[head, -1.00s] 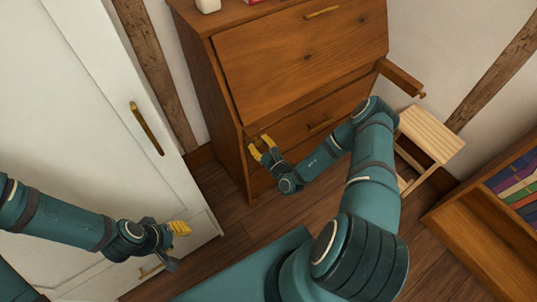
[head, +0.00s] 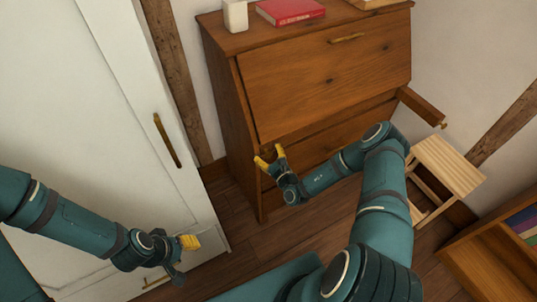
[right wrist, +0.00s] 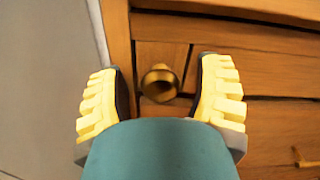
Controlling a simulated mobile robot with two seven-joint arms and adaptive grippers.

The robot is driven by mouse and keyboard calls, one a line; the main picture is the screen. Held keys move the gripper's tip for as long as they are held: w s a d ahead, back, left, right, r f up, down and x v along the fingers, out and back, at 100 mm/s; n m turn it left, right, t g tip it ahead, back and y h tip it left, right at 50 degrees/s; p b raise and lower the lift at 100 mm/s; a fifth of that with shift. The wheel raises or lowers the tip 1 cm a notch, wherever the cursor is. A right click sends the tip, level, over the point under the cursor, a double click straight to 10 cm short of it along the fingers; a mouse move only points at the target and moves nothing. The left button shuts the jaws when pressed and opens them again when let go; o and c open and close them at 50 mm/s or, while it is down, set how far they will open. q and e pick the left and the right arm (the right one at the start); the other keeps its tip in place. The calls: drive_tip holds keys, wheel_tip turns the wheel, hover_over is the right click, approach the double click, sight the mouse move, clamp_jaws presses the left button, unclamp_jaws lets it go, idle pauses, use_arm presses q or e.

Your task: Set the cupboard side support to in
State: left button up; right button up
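The wooden cupboard (head: 320,85) has a closed slanted front above its drawers. One side support (head: 420,105) sticks out at its right side, with a small knob at the end. On the left side, another support shows its end panel and round brass knob (right wrist: 160,82) in the right wrist view; it looks about flush with the front. My right gripper (head: 269,156) is open at this left support, its yellow fingers apart on either side of the knob, contact not clear. My left gripper (head: 185,247) hangs in front of the white wardrobe; its finger gap is unclear.
A white wardrobe (head: 110,120) stands close on the left. A light wooden stool (head: 448,165) is right of the cupboard, and a bookcase (head: 490,265) is at lower right. A red book (head: 290,10) and white cup (head: 235,15) are on top of the cupboard.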

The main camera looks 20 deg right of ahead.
drive_tip(key=shift+s, duration=0.15)
drive_tip(key=s+d, duration=0.1)
drive_tip(key=s, duration=1)
drive_tip(key=shift+s, duration=0.4)
